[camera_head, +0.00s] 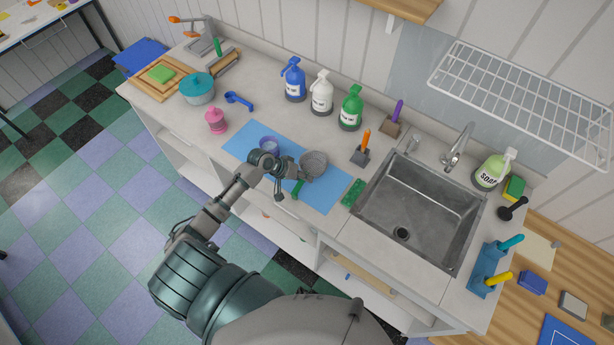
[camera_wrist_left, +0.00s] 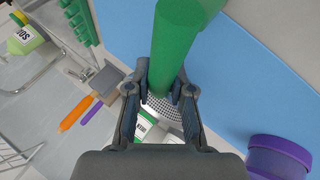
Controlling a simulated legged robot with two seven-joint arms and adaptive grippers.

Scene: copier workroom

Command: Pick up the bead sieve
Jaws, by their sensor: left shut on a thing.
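The bead sieve has a grey perforated bowl (camera_head: 314,163) and a green handle (camera_head: 298,188). It is over the blue mat (camera_head: 329,195) on the counter; I cannot tell whether it touches the mat. My left gripper (camera_head: 288,177) is shut on the green handle. In the left wrist view the handle (camera_wrist_left: 178,45) runs between the fingers (camera_wrist_left: 160,98), and part of the perforated bowl (camera_wrist_left: 163,106) shows beyond them. My right gripper is not in view.
Blue, white and green (camera_head: 351,108) pump bottles stand behind. The mat's right part is clear.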

